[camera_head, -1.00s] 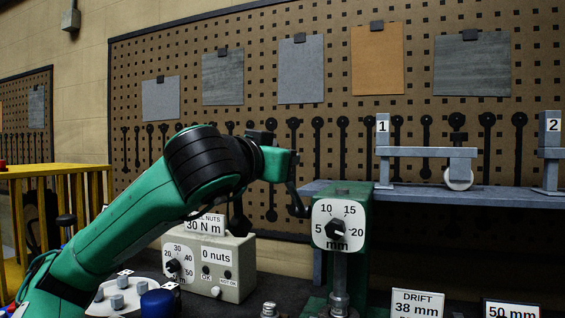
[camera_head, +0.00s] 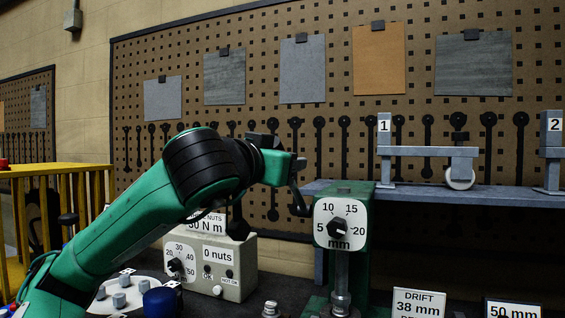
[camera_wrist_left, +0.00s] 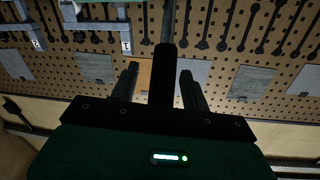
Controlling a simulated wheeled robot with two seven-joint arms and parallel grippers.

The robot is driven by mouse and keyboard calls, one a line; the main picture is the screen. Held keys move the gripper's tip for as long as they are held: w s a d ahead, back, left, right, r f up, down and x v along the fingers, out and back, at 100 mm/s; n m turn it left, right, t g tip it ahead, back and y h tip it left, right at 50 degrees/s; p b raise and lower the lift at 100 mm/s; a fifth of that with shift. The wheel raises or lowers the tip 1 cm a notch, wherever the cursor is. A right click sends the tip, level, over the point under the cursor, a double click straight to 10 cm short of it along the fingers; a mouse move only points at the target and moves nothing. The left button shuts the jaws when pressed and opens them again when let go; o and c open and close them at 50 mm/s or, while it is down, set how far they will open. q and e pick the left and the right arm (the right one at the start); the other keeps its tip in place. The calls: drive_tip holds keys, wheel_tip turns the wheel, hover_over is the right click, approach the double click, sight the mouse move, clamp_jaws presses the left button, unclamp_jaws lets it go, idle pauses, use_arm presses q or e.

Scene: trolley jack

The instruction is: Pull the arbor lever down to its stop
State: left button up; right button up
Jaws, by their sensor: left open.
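The arbor press (camera_head: 360,240) is a green body with a white 5–20 mm dial and a steel ram below, right of centre in the head view. A thin lever rod (camera_wrist_left: 169,22) runs on from the grip. I cannot tell whether either finger touches it. In the head view I cannot make out the lever clearly. My right gripper is not in view.
A nut tester box (camera_head: 235,270) and a blue cap (camera_head: 160,302) stand left of the press. A grey shelf (camera_head: 420,196) with a roller fixture (camera_head: 430,152) is behind right. A drift 38 mm sign (camera_head: 419,303) stands at front right. A pegboard with tools backs the bench.

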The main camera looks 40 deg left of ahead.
use_arm(q)
drive_tip(key=s+d, duration=0.1)
drive_tip(key=s, duration=1.2)
drive_tip(key=shift+s+d, duration=0.15)
drive_tip(key=shift+d, duration=0.15)
